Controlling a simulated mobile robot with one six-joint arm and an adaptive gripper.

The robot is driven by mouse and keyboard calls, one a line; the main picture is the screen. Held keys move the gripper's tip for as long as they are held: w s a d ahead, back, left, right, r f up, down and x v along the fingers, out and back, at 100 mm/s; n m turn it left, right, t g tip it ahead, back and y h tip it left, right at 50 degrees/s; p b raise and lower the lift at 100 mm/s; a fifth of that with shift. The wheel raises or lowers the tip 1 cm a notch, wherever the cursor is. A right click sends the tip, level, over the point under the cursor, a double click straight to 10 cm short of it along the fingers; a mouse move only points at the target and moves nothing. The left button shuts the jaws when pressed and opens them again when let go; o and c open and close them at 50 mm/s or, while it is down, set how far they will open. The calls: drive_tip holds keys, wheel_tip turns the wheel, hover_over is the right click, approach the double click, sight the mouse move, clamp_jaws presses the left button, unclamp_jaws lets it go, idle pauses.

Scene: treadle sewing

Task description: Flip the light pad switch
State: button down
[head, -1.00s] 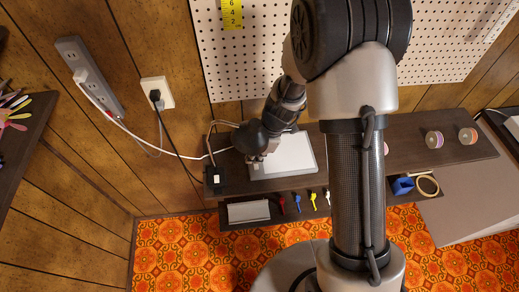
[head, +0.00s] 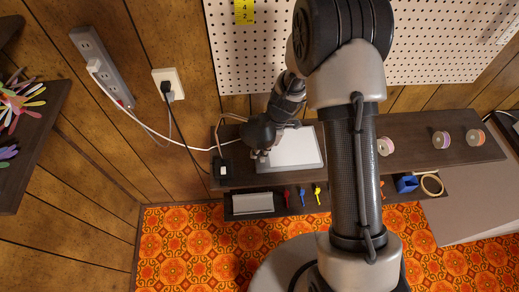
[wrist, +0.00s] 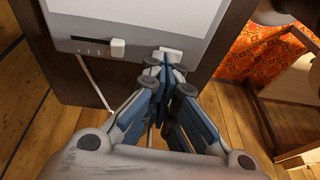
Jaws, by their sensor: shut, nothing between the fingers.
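The light pad (head: 295,152), a white panel in a pale grey frame, lies on the dark shelf beneath the pegboard. In the wrist view, the pad's frame (wrist: 66,28) carries a slider (wrist: 117,48) in a dark slot and a small white rocker switch (wrist: 170,53) to its right. My gripper (wrist: 167,68) is shut and empty, its fingertips right at the switch's near edge. I cannot tell if they touch it. The tips partly hide the switch. In the head view my gripper (head: 262,154) is at the pad's left end, mostly hidden by my wrist.
A black box with a white switch (head: 222,170) sits left of the pad. Cables run from it toward the wall outlet (head: 168,83) and power strip (head: 103,65). Spools (head: 441,140) stand on the shelf's right. Coloured small items (head: 302,196) lie below the pad.

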drive_tip(key=shift+s, duration=0.15)
drive_tip(key=shift+s+b, duration=0.7)
drive_tip(key=shift+s, duration=0.05)
